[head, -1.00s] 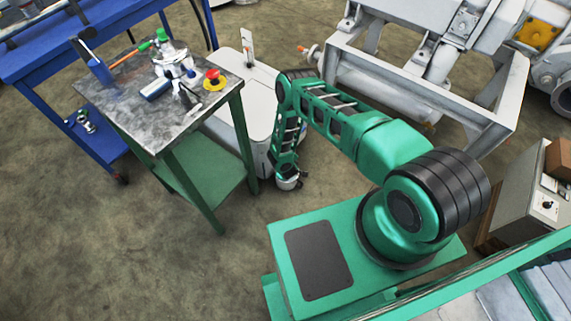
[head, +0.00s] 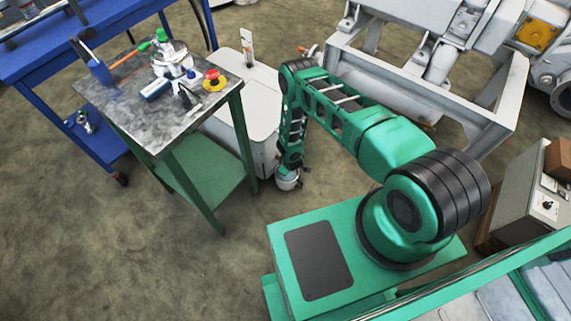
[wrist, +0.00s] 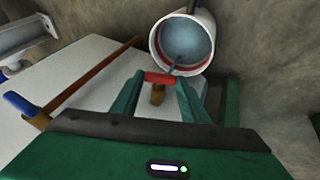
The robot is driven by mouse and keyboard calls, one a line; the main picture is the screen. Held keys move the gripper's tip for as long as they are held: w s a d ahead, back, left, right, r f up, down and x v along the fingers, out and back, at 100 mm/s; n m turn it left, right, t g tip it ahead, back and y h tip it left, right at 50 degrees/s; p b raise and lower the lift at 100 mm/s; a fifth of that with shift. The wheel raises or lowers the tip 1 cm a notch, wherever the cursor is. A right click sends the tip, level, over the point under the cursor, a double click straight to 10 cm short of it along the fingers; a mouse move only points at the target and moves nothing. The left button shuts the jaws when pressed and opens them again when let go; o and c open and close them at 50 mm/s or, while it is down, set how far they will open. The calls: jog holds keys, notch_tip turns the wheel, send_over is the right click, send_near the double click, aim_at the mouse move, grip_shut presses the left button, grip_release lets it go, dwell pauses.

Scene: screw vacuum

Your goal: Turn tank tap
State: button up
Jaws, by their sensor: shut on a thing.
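The white tank (head: 247,105) stands on the floor beside the metal table in the head view. Its pale surface also fills the left of the wrist view (wrist: 75,80). The tap has a red handle (wrist: 160,78) and a brass body (wrist: 157,96). My gripper (wrist: 161,80) has its two green fingers on either side of the red handle and is shut on it. A white bucket (wrist: 187,42) with blue-grey contents is just beyond the tap. A thin blue-grey streak runs between tap and bucket; I cannot tell whether it is liquid. The bucket also shows below my arm (head: 287,182).
A blue handle (wrist: 20,105) and a brown rod (wrist: 95,75) lie left of my fingers. The metal table (head: 125,105) holds tools and a red-and-yellow button (head: 213,80). A grey machine frame (head: 430,90) stands behind my arm. The front floor is open.

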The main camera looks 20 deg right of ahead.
jog(key=shift+w+d+r+m+g+y, duration=0.1)
jog(key=shift+d+m+g+y, duration=0.15)
jog(key=shift+g+y, duration=0.45)
jog(key=shift+w+d+m+g+y, duration=0.1)
jog(key=shift+d+m+g+y, duration=0.1)
jog(key=shift+g+y, duration=0.45)
jog(key=shift+y, duration=0.35)
jog(key=o, duration=1.1)
jog(key=shift+c, duration=0.2)
jog(key=shift+r, duration=0.1)
jog(key=v, duration=1)
jog(key=shift+r, duration=0.2)
jog(key=shift+s, duration=0.15)
